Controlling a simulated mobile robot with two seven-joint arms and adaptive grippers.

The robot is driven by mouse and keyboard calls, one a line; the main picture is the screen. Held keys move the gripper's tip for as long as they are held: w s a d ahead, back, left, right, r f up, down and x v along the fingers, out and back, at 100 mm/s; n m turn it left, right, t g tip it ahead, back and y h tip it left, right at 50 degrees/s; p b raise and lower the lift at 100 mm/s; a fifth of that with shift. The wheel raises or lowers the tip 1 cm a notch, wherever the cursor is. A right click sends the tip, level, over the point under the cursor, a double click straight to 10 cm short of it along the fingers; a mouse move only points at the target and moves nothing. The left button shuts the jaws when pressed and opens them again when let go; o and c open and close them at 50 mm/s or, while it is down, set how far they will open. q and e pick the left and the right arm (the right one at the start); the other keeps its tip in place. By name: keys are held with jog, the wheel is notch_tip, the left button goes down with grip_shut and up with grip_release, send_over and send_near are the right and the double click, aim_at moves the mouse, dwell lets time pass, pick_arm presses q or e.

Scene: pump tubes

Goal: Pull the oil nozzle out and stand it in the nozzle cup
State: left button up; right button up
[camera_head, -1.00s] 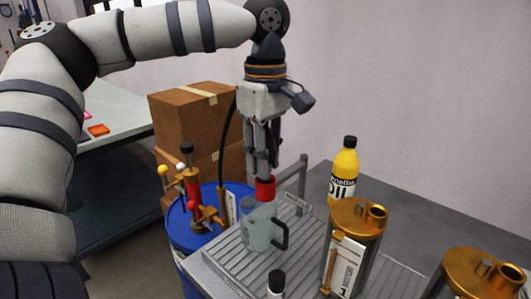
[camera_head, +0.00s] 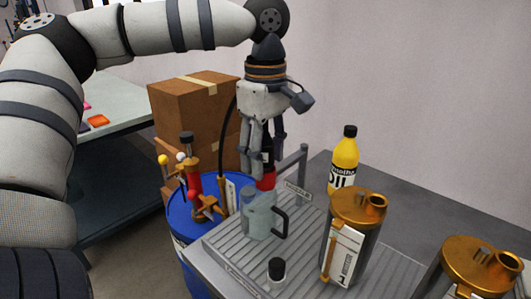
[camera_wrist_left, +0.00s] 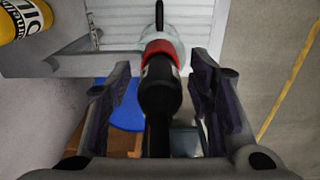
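The oil nozzle (camera_head: 267,180), black with a red collar, stands roughly upright at the mouth of a clear cup (camera_head: 260,222) with a black handle. Its lower end is hard to make out through the cup wall. My left gripper (camera_head: 260,168) is above the cup with its fingers apart around the nozzle. In the left wrist view, the nozzle (camera_wrist_left: 160,90) runs between the open fingers (camera_wrist_left: 162,100), with gaps on both sides. The cup's rim (camera_wrist_left: 176,46) shows behind the red collar. My right gripper is not in view.
The cup stands on a ribbed grey tray (camera_head: 225,250). A blue drum (camera_head: 180,235) with a red pump (camera_head: 193,185) is left of it. A yellow oil bottle (camera_head: 345,165), brass-topped cylinders (camera_head: 350,240) and a small black-capped bottle (camera_head: 277,272) stand nearby. Cardboard boxes (camera_head: 190,115) are behind.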

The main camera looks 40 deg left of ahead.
pick_arm(q)
notch_tip(320, 180, up, 12)
jog(key=shift+r, duration=0.1)
dwell(0.6)
